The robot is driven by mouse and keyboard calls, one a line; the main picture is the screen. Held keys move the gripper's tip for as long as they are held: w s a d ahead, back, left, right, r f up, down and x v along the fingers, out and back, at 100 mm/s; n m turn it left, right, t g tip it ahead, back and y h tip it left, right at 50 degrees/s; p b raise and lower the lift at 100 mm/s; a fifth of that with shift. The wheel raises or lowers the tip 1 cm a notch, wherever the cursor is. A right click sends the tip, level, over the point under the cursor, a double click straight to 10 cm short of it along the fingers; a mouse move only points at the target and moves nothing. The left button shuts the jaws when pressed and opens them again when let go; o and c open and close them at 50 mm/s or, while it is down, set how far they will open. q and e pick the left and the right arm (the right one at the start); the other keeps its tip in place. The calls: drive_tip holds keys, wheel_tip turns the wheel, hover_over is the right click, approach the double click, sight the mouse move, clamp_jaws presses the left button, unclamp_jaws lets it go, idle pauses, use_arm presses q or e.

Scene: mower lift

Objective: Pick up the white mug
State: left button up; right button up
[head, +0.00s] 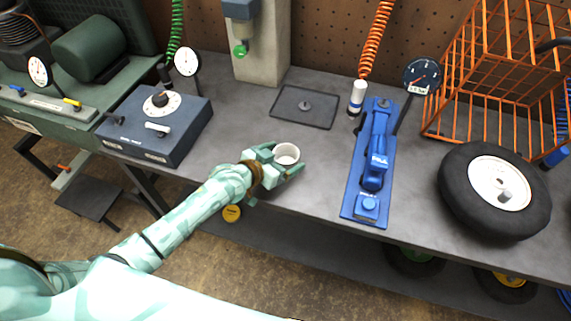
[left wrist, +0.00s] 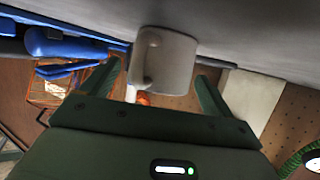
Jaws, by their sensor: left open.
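The white mug (head: 287,153) stands on the grey workbench (head: 315,185) near its front edge, with its opening facing up. My left gripper (head: 281,161) reaches in from the left and is open, with its fingers on either side of the mug. In the left wrist view, the mug (left wrist: 170,62) appears between and beyond the two spread fingertips of my left gripper (left wrist: 154,84), with its handle toward the left finger. Gaps show beside the mug there, so the fingers do not look closed on it. My right gripper is not in view.
Right of the mug is a blue tool on a blue plate (head: 353,207); behind is a dark tray (head: 292,116). A blue-grey box with a dial (head: 180,141) stands left. A wheel (head: 460,205) and orange wire basket (head: 474,65) are at right. Bench around the mug is clear.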

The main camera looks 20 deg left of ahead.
use_arm(q)
drive_tip(key=shift+w+d+f, duration=0.2)
drive_tip(key=shift+w, duration=0.15)
drive_tip(key=shift+c, duration=0.9)
drive_tip(key=c, duration=0.9)
drive_tip(key=shift+r, duration=0.1)
